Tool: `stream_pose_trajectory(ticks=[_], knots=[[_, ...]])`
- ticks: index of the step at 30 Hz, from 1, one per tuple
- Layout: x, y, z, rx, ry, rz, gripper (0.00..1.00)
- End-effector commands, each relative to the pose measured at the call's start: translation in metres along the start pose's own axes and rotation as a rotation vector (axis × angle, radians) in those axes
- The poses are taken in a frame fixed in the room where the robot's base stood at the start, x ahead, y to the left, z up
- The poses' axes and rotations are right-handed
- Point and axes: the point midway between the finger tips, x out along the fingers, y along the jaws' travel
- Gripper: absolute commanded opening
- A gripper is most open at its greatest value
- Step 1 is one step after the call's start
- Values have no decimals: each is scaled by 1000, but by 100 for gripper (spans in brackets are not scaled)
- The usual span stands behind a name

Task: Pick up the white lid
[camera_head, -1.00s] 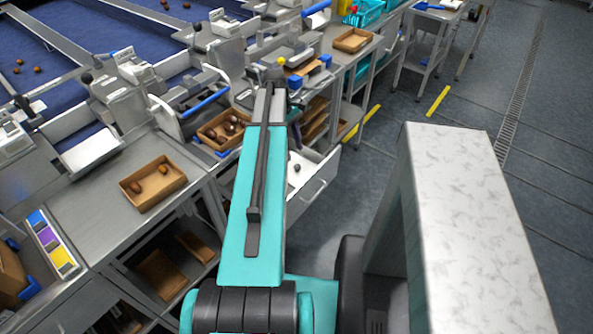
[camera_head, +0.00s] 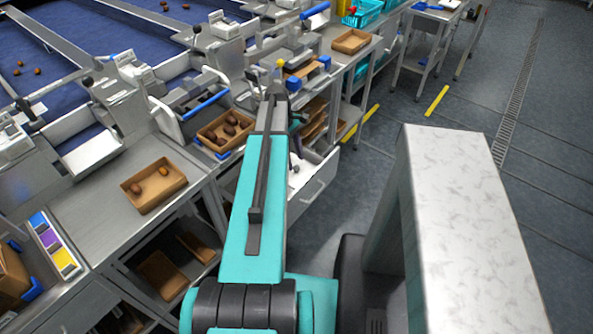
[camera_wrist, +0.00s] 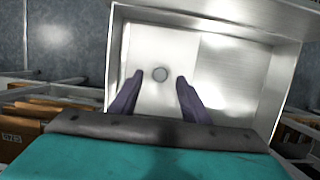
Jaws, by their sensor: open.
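The white lid (camera_wrist: 146,96) lies flat in the open drawer (camera_wrist: 262,75), with a round grey knob (camera_wrist: 160,74) on its top. In the head view the drawer (camera_head: 318,188) is pulled out beneath the bench and the lid in it shows only in part beside my arm. My gripper (camera_wrist: 160,78) is open and empty. Its two dark purple fingers point into the drawer, one on each side of the knob in the wrist view. I cannot tell how high the fingertips are above the lid. In the head view my arm hides most of the gripper.
The drawer's walls surround the lid. A cardboard tray of dates (camera_head: 226,130) stands on the bench above, and another tray (camera_head: 153,186) is at the left. Cardboard boxes (camera_wrist: 30,112) sit on a shelf beside the drawer.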

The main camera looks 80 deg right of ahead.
Motion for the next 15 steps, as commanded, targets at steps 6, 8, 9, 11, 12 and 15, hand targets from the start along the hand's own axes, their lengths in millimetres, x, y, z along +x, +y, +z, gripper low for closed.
stream_pose_trajectory(ticks=[6,8,9,11,12,15], knots=[[19,0,0,0,-1,-1,43],[24,0,0,0,-1,-1,43],[26,0,0,0,-1,0,43],[28,0,0,0,0,0,43],[28,0,0,0,0,0,43],[29,0,0,-1,0,1,43]])
